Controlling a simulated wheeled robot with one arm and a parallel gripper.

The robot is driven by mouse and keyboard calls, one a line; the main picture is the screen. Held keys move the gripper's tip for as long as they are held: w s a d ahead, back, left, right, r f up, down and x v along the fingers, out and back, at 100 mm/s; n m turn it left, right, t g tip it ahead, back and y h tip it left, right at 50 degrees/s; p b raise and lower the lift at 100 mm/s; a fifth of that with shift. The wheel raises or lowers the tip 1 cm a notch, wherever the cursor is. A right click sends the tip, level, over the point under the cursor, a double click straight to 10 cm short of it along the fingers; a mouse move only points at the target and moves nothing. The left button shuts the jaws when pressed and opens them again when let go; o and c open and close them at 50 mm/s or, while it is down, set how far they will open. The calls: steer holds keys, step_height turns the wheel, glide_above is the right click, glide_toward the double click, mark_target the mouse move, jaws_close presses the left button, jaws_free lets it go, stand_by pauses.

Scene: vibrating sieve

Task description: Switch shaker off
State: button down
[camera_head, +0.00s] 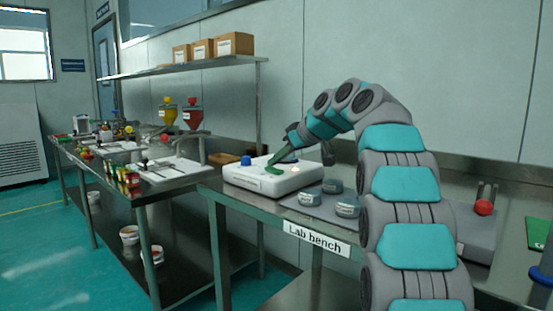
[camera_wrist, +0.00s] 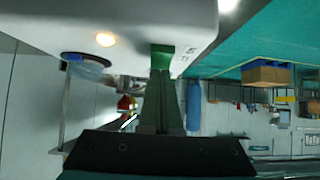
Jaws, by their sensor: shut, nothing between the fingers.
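The shaker (camera_head: 262,186) appears to be the white, rounded box on the lab bench; it also fills the top of the wrist view (camera_wrist: 130,22). A blue knob (camera_head: 246,160) stands at its left back. A small light on it glows yellow-orange in the wrist view (camera_wrist: 105,39). My gripper (camera_head: 274,169) is shut and empty, its green fingers pointing down at the box's top. Its tips (camera_wrist: 162,52) are at or very near the surface; I cannot tell whether they touch or press. What lies under the tips is hidden.
Grey round dishes (camera_head: 347,206) sit on a mat right of the box. A device with a red ball (camera_head: 483,207) stands farther right. A side table at left carries red and yellow funnels (camera_head: 168,115) and jars (camera_head: 124,179). A shelf with cardboard boxes (camera_head: 233,44) hangs behind.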

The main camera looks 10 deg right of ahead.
steer(key=shift+f, duration=0.1)
steer(key=shift+w+a+f+b, duration=0.15)
steer(key=shift+f+b, duration=0.1)
steer(key=shift+b, duration=0.3)
steer(key=shift+w+r, duration=0.1)
steer(key=shift+w+a+r+p, duration=0.15)
steer(key=shift+w+a+p, duration=0.25)
steer(key=shift+w+p, duration=0.2)
steer(key=shift+s, duration=0.1)
